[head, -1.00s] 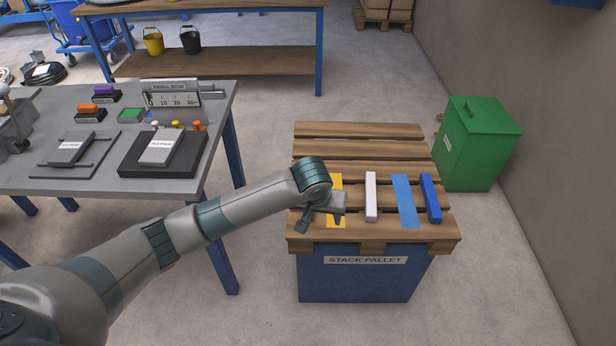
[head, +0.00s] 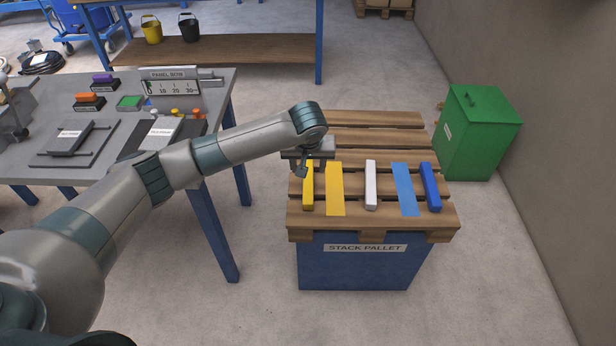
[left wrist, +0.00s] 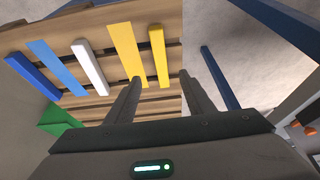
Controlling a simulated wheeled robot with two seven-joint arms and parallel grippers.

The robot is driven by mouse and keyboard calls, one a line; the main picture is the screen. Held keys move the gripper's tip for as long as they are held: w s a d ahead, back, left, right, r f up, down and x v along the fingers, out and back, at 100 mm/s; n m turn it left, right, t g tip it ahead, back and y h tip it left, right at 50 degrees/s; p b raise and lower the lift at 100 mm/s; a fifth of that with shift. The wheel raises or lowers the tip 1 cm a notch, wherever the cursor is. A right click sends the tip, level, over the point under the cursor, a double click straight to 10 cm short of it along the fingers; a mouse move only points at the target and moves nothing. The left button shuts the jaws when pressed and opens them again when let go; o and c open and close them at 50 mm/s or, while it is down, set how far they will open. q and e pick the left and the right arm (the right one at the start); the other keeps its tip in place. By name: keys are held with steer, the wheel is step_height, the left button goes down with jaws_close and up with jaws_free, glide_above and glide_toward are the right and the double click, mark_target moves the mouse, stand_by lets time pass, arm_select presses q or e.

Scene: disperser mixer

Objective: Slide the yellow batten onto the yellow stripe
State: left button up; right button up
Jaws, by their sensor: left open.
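The yellow batten (head: 308,187) lies on the pallet, left of the yellow stripe (head: 335,190) and apart from it by a narrow strip of wood. In the left wrist view the batten (left wrist: 158,57) and the stripe (left wrist: 126,55) show side by side. My left gripper (head: 303,168) is at the batten's far end in the head view. Its jaws are open (left wrist: 159,78), with the batten's near end in line between the fingertips in the wrist view. I cannot tell whether they touch it. My right gripper is not in view.
A white batten (head: 371,186), a blue stripe (head: 404,190) and a blue batten (head: 430,187) lie further right on the slatted pallet (head: 372,214). A grey workbench (head: 110,177) stands left, with panels and blocks. A green bin (head: 474,134) stands right.

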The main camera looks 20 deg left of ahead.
mark_target(309, 186)
arm_select(q)
steer(key=x, duration=1.5)
steer(key=shift+w+a+f, duration=0.1)
steer(key=shift+f, duration=0.05)
steer(key=shift+w+f, duration=0.2)
steer(key=shift+f, duration=0.35)
steer(key=shift+w+a+f, duration=0.1)
steer(key=shift+f, duration=0.05)
steer(key=c, duration=1.2)
